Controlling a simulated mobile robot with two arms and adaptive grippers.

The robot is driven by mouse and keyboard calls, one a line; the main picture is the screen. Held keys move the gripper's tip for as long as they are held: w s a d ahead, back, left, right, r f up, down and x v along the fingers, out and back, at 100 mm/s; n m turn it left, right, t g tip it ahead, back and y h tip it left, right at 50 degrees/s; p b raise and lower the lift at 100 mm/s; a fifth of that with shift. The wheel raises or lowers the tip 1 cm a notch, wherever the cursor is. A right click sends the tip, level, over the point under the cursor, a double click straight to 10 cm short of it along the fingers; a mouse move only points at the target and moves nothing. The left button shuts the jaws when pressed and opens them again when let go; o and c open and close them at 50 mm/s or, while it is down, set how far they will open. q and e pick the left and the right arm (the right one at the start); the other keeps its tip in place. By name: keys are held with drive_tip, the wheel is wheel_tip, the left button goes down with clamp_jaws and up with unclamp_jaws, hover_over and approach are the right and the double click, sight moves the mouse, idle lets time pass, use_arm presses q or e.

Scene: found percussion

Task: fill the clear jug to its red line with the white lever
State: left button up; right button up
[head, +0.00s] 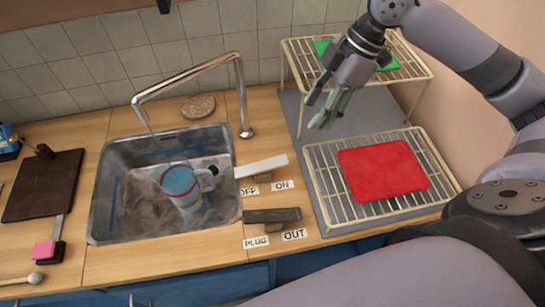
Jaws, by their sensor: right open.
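The clear jug (181,189) stands in the metal sink (231,205), its handle to the right. The exact level against a red line is too small to tell. A thin stream seems to fall from the tap spout (141,112) toward the jug. The white lever (262,167) lies right of the sink, above the OFF and ON labels, with its free end toward ON. My right gripper (328,110) is open and empty over the grey mat, up and right of the lever. My left gripper is out of view.
A dark lever (272,215) with PLUG and OUT labels sits below the white one. A wire rack (325,208) holds a red slab (383,170); a taller rack with a green slab stands behind. A dark board (42,185) lies left of the sink.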

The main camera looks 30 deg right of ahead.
approach(282, 160)
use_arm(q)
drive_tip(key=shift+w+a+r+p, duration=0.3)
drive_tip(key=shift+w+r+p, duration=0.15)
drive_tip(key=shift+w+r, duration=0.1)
use_arm(e)
drive_tip(key=x, duration=0.9)
drive_tip(key=shift+c, duration=0.3)
